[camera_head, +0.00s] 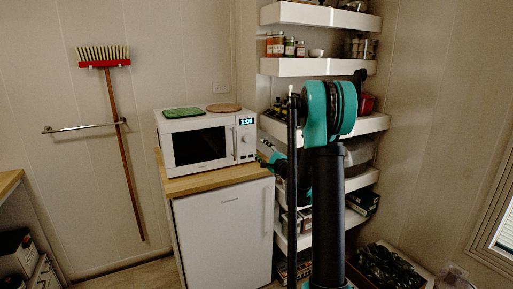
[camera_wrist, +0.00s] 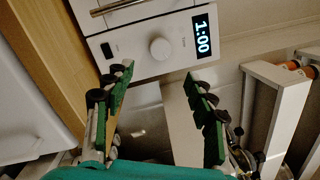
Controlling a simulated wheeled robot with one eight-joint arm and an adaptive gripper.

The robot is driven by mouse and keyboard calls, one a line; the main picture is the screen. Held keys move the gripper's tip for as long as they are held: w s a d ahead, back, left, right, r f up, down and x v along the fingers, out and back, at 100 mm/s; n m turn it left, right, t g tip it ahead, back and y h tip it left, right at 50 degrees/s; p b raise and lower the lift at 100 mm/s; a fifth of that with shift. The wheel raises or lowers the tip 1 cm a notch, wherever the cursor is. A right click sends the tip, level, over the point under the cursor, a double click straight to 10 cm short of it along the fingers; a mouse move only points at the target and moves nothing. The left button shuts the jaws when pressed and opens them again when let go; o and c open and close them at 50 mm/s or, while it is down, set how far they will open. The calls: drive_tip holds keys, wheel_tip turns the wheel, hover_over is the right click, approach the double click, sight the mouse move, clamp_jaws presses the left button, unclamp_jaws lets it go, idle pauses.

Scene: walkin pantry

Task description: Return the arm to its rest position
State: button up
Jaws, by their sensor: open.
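My arm (camera_head: 327,200) rises dark and teal in front of the shelves in the head view and bends at a teal joint near the top. My gripper (camera_head: 265,152) shows small beside the right side of the white microwave (camera_head: 199,145), partly hidden by my arm. In the wrist view my gripper (camera_wrist: 158,105) is open, its two green-padded fingers apart with nothing held between them. The microwave's front with its knob and 1:00 display (camera_wrist: 202,35) lies beyond the fingertips. Whether the gripper touches anything cannot be told from the head view.
The microwave stands on a wooden top over a white fridge (camera_head: 226,232), with a green mat and a round board on it. White shelves (camera_head: 318,67) with jars stand behind my arm. A broom (camera_head: 121,150) and rail hang at left. Bottles in a crate (camera_head: 387,266) sit low right.

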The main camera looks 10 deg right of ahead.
drive_tip(key=shift+v, duration=0.8)
drive_tip(key=s+a+f+n+g, duration=0.3)
drive_tip(key=s+a+n, duration=0.1)
drive_tip(key=s, duration=0.3)
drive_tip(key=s+a+f+n+g, duration=0.2)
drive_tip(key=s+a+n+g, duration=0.15)
drive_tip(key=s, duration=0.45)
drive_tip(key=s+a+f+n+g, duration=0.2)
drive_tip(key=s+a+f+n, duration=0.1)
drive_tip(key=s+n, duration=0.3)
drive_tip(key=s+d+f+n+g+h, duration=0.1)
drive_tip(key=s+d+f+h, duration=0.1)
drive_tip(key=s, duration=0.6)
drive_tip(key=s+d+f+n+g+h, duration=0.2)
drive_tip(key=s+d+f, duration=0.2)
drive_tip(key=s+f, duration=0.2)
drive_tip(key=s+d+f+n+g+h, duration=0.2)
drive_tip(key=s+d+f+h, duration=0.1)
drive_tip(key=s, duration=0.6)
drive_tip(key=shift+s+d+f, duration=0.35)
drive_tip(key=shift+d+f, duration=0.05)
drive_tip(key=shift+c, duration=0.4)
